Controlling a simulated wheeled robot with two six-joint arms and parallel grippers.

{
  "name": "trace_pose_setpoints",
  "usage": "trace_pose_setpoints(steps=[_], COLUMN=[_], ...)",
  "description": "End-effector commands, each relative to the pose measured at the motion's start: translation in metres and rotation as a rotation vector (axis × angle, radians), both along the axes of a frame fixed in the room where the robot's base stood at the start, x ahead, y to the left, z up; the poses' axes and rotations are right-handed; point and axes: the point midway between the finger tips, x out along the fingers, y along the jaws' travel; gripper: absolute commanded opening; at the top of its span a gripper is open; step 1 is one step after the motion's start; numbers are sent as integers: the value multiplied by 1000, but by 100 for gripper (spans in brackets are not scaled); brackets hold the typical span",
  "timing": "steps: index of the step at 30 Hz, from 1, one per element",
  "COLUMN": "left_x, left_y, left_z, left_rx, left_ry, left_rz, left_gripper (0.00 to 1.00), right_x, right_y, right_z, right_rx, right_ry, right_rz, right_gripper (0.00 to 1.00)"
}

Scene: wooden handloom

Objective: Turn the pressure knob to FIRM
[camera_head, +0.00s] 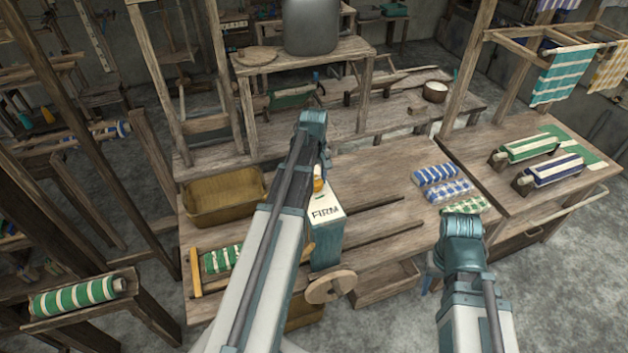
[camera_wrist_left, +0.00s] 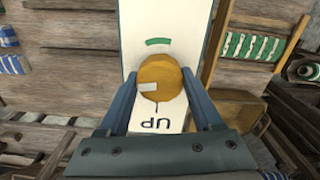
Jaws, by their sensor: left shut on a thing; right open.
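The orange-brown round pressure knob (camera_wrist_left: 161,72) sits on a white panel (camera_wrist_left: 146,20) in the left wrist view. My left gripper (camera_wrist_left: 159,80) has a finger on each side of it and is shut on it. The knob's pale mark points left, between a green arc at the top and a dark line above upside-down "UP" lettering. In the head view the knob (camera_head: 318,185) is partly hidden by my left arm. My right gripper (camera_head: 430,275) is open, low over the bench's right front, apart from the box.
A wooden tray (camera_head: 222,204) and a green striped roll (camera_head: 222,260) lie left of the box. Folded blue and green cloths (camera_head: 440,184) lie to the right. A round wooden wheel (camera_head: 331,287) sticks out at the box's front. The bench between box and cloths is mostly clear.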

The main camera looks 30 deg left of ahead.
Motion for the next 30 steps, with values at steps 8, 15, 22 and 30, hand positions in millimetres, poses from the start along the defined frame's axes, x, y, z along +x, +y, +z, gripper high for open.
trace_pose_setpoints(steps=[8, 15, 22, 30], left_x=[0, 0, 0, 0], left_y=[0, 0, 0, 0], left_z=[0, 0, 0, 0], left_rx=[0, 0, 0, 0], left_ry=[0, 0, 0, 0], left_rz=[-261, -489, -708, -964], left_gripper=[11, 11, 11, 11], right_x=[0, 0, 0, 0], right_y=[0, 0, 0, 0], right_z=[0, 0, 0, 0], right_rx=[0, 0, 0, 0], right_ry=[0, 0, 0, 0], right_rz=[0, 0, 0, 0], right_gripper=[50, 50, 50, 50])
